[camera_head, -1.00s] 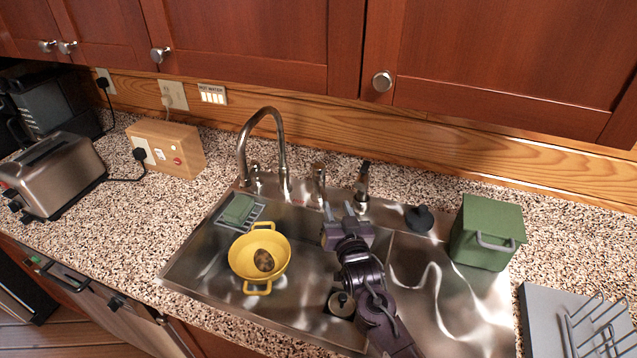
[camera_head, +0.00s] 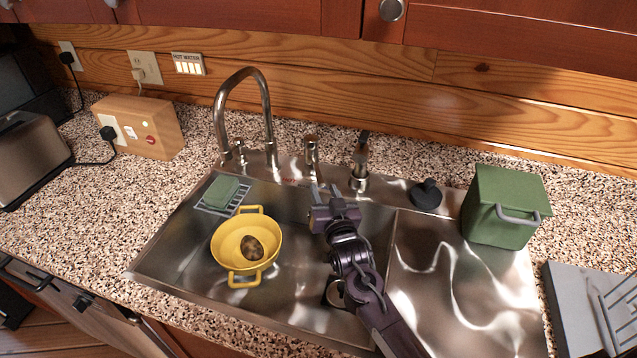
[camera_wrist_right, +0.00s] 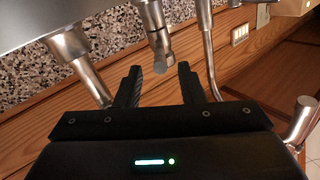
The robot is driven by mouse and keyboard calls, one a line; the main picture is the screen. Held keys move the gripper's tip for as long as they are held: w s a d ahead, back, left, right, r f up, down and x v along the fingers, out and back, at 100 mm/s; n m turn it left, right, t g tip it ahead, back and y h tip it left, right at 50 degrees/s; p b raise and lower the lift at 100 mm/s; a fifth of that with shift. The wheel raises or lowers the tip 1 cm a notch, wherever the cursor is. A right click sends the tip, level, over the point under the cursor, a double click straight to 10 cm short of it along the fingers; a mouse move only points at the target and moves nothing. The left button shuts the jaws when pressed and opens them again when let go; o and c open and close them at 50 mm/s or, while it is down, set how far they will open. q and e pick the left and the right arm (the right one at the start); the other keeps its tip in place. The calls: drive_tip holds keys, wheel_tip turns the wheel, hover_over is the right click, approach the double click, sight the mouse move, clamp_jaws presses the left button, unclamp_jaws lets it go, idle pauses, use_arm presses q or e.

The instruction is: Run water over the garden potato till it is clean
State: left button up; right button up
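The brown potato (camera_head: 252,248), with dark patches, lies in a yellow two-handled colander (camera_head: 232,262) in the left part of the steel sink (camera_head: 180,258). The curved chrome faucet (camera_head: 268,105) stands behind the sink, with no water stream visible. A short chrome fixture (camera_head: 312,150) stands to its right. My right gripper (camera_head: 325,188) is over the sink, right of the colander, pointing toward the back fixtures. In the right wrist view its fingers (camera_wrist_right: 160,72) are apart and empty, with a chrome fixture (camera_wrist_right: 161,50) beyond and between the tips. My left gripper is out of view.
A green sponge (camera_head: 222,190) lies on a wire rack at the sink's left. Another chrome fixture with a dark top (camera_head: 361,162) and a black stopper (camera_head: 426,195) stand behind the sink. A green box (camera_head: 505,210) is at right. A wooden box (camera_head: 140,125) sits at left.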

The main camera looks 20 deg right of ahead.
sight(318, 177)
drive_tip(key=w+b, duration=0.1)
drive_tip(key=w, duration=0.1)
drive_tip(key=w+b, duration=0.2)
drive_tip(key=w, duration=0.1)
drive_tip(key=shift+w+d+f, duration=0.15)
drive_tip(key=shift+w+f, duration=0.05)
drive_tip(key=shift+w, duration=0.05)
drive_tip(key=shift+w+r+b, duration=0.15)
drive_tip(key=shift+w+b, duration=0.2)
drive_tip(key=shift+w, duration=0.1)
clamp_jaws()
